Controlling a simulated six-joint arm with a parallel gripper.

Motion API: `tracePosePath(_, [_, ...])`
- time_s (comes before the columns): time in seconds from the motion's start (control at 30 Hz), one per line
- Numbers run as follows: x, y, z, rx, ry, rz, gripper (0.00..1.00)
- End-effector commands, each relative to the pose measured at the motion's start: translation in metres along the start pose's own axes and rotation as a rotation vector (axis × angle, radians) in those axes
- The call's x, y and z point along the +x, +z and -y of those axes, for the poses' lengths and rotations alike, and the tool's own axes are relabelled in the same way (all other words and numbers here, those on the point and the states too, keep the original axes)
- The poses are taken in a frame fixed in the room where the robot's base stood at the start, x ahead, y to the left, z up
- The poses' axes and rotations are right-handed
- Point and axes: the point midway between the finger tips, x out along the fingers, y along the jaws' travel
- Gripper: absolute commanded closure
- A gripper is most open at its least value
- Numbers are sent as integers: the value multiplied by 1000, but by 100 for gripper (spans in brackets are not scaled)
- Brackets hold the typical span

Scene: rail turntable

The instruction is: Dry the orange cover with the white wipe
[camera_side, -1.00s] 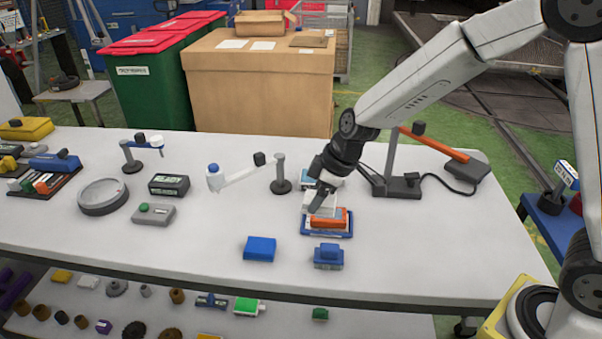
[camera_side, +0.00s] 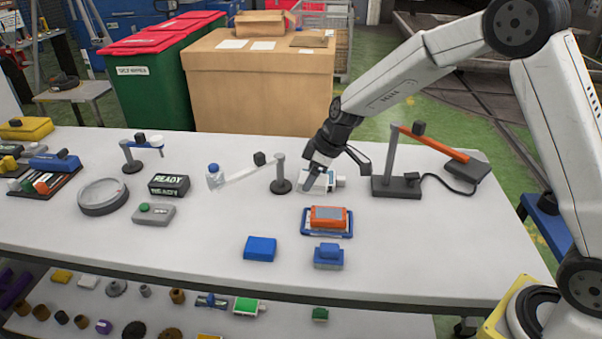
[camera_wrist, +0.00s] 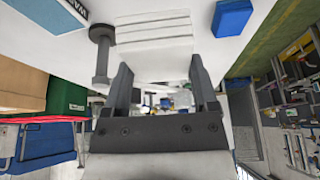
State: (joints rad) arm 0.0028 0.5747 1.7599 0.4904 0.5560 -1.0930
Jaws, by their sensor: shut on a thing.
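The orange cover (camera_side: 328,212) lies with a grey top face showing, on a blue-rimmed tray (camera_side: 306,229) at the table's middle right. My gripper (camera_side: 316,178) is above the table behind the cover, clear of it. It is shut on the white wipe (camera_wrist: 155,35), which looks like a stack of white layers ahead of the fingers in the wrist view. In the wrist view my gripper's fingers (camera_wrist: 160,72) stand on either side of the wipe's near edge. A pale box with a teal edge (camera_side: 341,181) is partly hidden behind my gripper.
A post (camera_side: 280,176) with a pale arm stands to the left, and a dark stand with an orange bar (camera_side: 440,147) to the right. A blue block (camera_side: 260,248) and a blue stamp-like block (camera_side: 328,257) lie in front. A small display (camera_side: 169,186) reads READY.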

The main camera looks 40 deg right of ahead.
Motion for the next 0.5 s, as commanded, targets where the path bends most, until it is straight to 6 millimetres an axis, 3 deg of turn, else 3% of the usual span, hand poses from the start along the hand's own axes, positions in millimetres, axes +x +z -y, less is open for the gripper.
tracePosePath(0.27, [4,2,-1,-1,-1,1,72])
tracePosePath(0.5, [21,9,-1,-1,-2,2,72])
